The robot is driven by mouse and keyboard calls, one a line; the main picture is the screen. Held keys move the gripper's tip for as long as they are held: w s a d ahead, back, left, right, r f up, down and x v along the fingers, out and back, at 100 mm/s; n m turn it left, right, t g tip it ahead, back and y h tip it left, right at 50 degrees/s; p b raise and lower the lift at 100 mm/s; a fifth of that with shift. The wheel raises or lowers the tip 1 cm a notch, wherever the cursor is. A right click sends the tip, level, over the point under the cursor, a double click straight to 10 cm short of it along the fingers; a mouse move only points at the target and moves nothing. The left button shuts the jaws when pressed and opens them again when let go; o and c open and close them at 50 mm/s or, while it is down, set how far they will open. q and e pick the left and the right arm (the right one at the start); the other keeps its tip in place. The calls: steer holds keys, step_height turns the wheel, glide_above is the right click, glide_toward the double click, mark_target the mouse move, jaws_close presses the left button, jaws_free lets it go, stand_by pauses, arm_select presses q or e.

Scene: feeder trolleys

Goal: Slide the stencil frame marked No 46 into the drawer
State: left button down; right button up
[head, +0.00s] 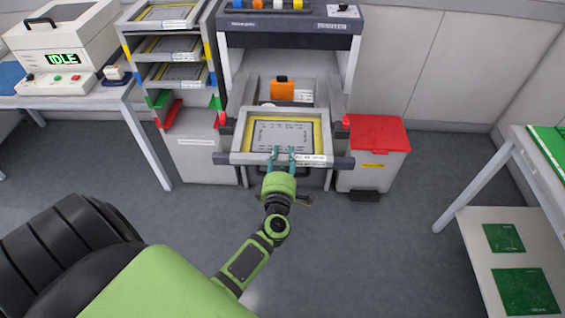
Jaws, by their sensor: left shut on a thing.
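A stencil frame (240,157) with a pale border, yellow inner edge and grey sheet lies roughly level at the front of the printing machine (290,27). A white label on its front edge is too small to read. My left gripper (282,155) is shut on the middle of the frame's front edge. The open drawer (308,90) is behind and beneath the frame, between dark side rails. I cannot tell how far the frame is inside it. An orange block (282,90) sits further back in the machine. My right gripper is not in view.
A rack (128,50) of similar stencil frames stands left of the machine. A red-lidded bin (375,133) stands close on the right. A table with a device reading IDLE (62,58) is at far left; a shelf unit (505,160) with green boards is at right. The floor before the machine is clear.

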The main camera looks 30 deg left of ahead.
mark_target(285, 133)
arm_select(q)
steer(key=shift+a+f+b+x, duration=0.15)
steer(key=shift+b+x, duration=0.6)
steer(key=shift+x, duration=1.9)
steer(key=shift+a+f+b+x, duration=0.15)
steer(key=shift+b+x, duration=0.6)
steer(key=shift+x, duration=1.95)
steer(key=shift+s+d, duration=0.1)
steer(key=shift+f, duration=0.1)
steer(key=shift+b+x, duration=0.5)
steer(key=shift+x, duration=0.85)
steer(key=c, duration=0.8)
jaws_free()
steer(key=shift+o, duration=0.2)
